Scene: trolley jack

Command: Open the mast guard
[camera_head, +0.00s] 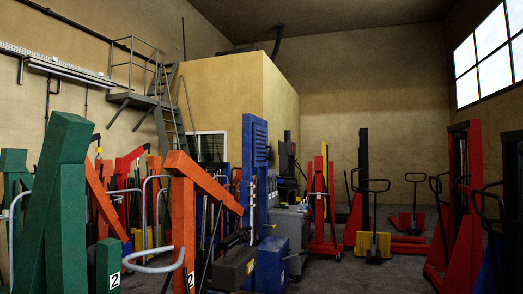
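I cannot tell which part is the mast guard. A tall blue mast (248,165) with slots near its top stands upright in the middle, beside grey and blue machine bodies. A tall black mast (364,165) stands on a red lifter further back. A red stacker (463,225) with a dark upright frame stands at the right, partly behind handles. No guard can be made out clearly as open or shut. My gripper and arm are not in view.
A green hoist (58,210) and an orange hoist (183,215) crowd the left foreground. A blue box (271,262) stands low in the middle. A metal stair (168,115) rises behind. Bare floor (375,276) shows at the lower right.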

